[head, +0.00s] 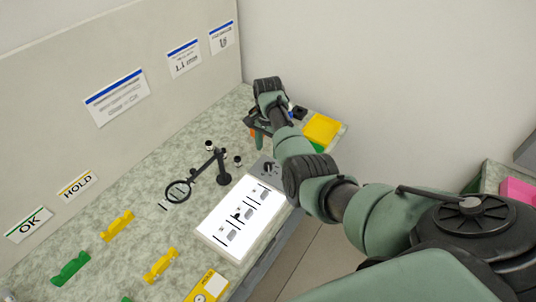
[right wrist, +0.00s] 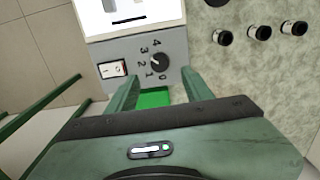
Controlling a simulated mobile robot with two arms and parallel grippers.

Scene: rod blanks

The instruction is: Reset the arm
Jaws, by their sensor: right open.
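My right arm reaches from the right side over the far end of the bench. Its gripper (right wrist: 160,70) is open in the right wrist view, with its two green fingers apart and nothing held. Beyond the fingertips is a grey control box with a black dial (right wrist: 158,61) marked with numbers and a rocker switch (right wrist: 112,69). A green patch (right wrist: 155,98) shows between the fingers; I cannot tell what it is. In the head view the gripper is partly hidden by my arm. My left gripper is not in view.
A lit white panel (head: 211,228) with dark parts lies at the bench's front edge. A magnifier on a stand (head: 223,180), small black-and-white cylinders (right wrist: 259,32), a yellow tray (head: 321,129), and yellow and green holders (head: 117,226) are on the bench. Walls stand behind.

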